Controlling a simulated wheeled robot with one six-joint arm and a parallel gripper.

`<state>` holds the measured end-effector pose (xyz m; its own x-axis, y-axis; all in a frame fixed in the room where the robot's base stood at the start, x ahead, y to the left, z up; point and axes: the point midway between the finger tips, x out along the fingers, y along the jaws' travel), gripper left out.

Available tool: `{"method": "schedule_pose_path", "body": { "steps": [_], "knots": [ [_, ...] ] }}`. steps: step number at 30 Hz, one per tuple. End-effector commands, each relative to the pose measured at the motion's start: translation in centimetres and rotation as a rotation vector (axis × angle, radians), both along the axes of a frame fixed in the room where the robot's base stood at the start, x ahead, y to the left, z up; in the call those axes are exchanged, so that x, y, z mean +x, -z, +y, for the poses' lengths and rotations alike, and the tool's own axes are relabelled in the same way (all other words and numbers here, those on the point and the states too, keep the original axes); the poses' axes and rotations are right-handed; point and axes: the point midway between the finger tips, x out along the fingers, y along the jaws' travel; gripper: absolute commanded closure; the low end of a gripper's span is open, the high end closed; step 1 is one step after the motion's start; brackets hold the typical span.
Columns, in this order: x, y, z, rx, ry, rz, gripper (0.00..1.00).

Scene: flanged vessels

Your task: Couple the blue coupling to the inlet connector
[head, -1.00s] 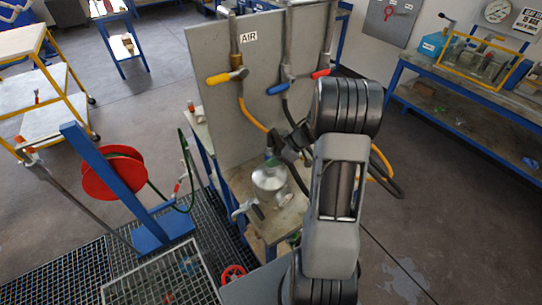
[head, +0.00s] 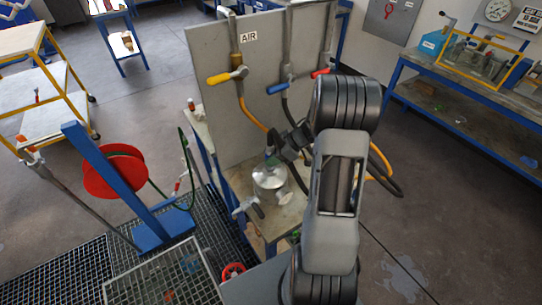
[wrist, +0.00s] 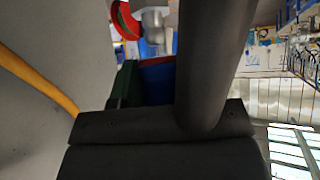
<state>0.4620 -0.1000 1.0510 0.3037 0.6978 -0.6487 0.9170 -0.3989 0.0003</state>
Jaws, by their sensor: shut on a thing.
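My gripper (head: 277,152) is over the top of the silver vessel (head: 270,184) on the bench in front of the grey panel. In the wrist view, the blue coupling (wrist: 158,82) shows between dark gripper parts, and my gripper is shut on it. A dark cylinder crosses in front and hides part of the coupling. A grey metal fitting (wrist: 153,25) shows beyond it, near a red and green ring (wrist: 126,20). I cannot tell whether the fitting is the inlet connector, or whether the coupling touches anything.
The panel (head: 220,110) carries yellow, blue and red valve handles, with a yellow hose (head: 252,118) and dark hoses hanging close to my gripper. A red hose reel (head: 112,172) on a blue post stands left. A bench with a yellow frame (head: 480,65) stands right.

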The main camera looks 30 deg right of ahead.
Motion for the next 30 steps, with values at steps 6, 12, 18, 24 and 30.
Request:
{"method": "schedule_pose_path", "body": {
  "steps": [6, 12, 18, 24, 30],
  "knots": [
    [0.0, 0.1, 0.0, 0.000, 0.000, 0.000, 0.98],
    [0.0, 0.5, 0.0, 0.000, 0.000, 0.000, 0.98],
    [0.0, 1.1, 0.0, 0.000, 0.001, 0.001, 0.98],
    [0.0, 1.7, 0.0, 0.000, 0.001, 0.001, 0.98],
    [0.0, 2.3, 0.0, 0.001, 0.001, -0.001, 0.98]
  ]
}}
